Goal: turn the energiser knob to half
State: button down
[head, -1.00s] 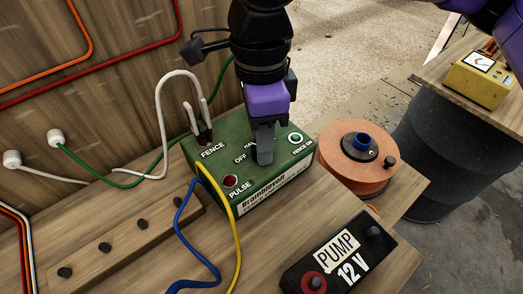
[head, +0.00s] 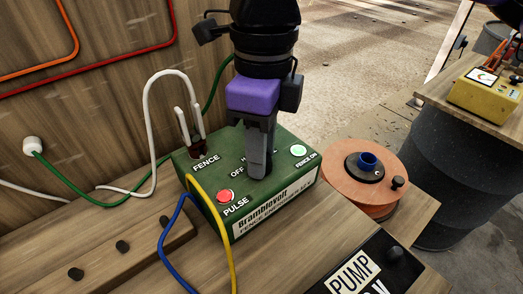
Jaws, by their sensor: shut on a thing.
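The green energiser box (head: 190,183) sits on the wooden bench, its top marked FENCE, OFF, PULSE and FENCE ON. My gripper (head: 258,170) points down at the middle of the top, shut on the knob. The fingers hide the knob and part of the dial lettering, so I cannot read its setting. The round PULSE light (head: 225,196) shows bright red. The FENCE ON light (head: 298,150) glows pale green.
White leads (head: 152,110) and a green wire rise close left of my gripper. Yellow and blue cables (head: 222,235) loop at the box's front. An orange reel (head: 345,165) stands right, a black PUMP battery (head: 385,265) front right. A yellow meter (head: 485,88) sits farther right.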

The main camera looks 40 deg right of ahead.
jog(key=c, duration=1)
grip_release()
jog(key=shift+c, duration=0.2)
jog(key=shift+w+d+r+p, duration=0.1)
jog(key=shift+r+p, duration=0.25)
jog(key=shift+r, duration=1.6)
jog(key=shift+w+d+r+p, duration=0.1)
jog(key=shift+r+p, duration=0.25)
jog(key=shift+r, duration=1.6)
jog(key=shift+s, duration=0.1)
